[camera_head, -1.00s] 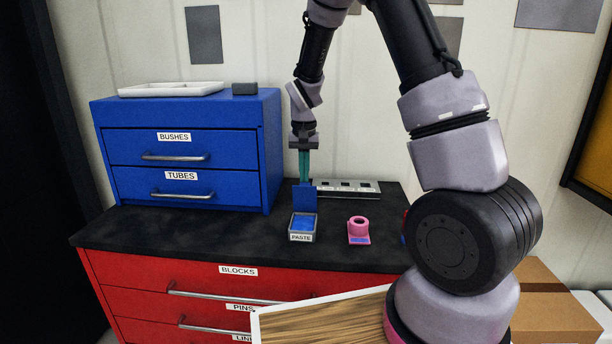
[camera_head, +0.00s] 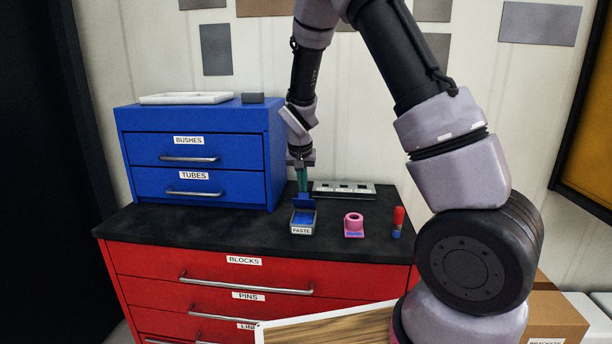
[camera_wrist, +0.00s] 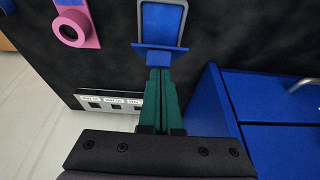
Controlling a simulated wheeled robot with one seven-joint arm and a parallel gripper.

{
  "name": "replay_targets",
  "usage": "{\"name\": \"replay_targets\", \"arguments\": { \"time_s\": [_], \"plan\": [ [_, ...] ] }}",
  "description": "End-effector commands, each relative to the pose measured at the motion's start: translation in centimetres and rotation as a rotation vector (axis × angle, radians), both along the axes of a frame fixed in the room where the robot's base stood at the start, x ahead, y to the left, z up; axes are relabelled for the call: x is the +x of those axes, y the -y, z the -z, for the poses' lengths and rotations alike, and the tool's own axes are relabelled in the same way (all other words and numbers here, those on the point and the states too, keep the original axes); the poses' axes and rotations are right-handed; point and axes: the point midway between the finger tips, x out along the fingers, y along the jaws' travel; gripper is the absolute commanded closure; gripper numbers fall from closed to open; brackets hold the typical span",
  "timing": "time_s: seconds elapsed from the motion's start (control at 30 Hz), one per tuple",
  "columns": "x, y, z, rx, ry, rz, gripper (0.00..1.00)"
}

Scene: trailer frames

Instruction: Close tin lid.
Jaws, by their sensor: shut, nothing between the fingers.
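The tin (camera_head: 302,231) is a small open box labelled PASTE with a blue inside, standing on the black worktop. It also shows at the top of the wrist view (camera_wrist: 184,14). Its blue lid (camera_head: 304,202) stands raised at the tin's back edge and shows as a short, wide strip in the wrist view (camera_wrist: 168,56). My gripper (camera_head: 302,191) points down just behind the lid, its teal fingers together and empty. In the wrist view, the fingertips (camera_wrist: 159,70) meet the lid's rear side; whether they touch it I cannot tell.
A pink ring piece (camera_head: 353,222) and a red-and-blue cylinder (camera_head: 398,221) stand right of the tin. A grey slotted rack (camera_head: 362,190) lies behind. The blue drawer cabinet (camera_head: 277,165) stands close on the left. The worktop (camera_head: 200,230) at front left is clear.

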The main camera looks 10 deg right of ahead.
Motion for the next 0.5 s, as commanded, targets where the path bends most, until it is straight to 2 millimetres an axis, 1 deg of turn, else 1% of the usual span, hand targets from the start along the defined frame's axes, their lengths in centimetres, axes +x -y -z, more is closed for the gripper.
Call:
{"name": "replay_targets", "arguments": {
  "time_s": [0.27,0.5],
  "plan": [
    [-2.5,-0.9,1.6,0.000,-0.004,-0.003,1.00],
    [-4.3,-1.5,3.4,0.000,-0.004,-0.002,1.00]
  ]
}}
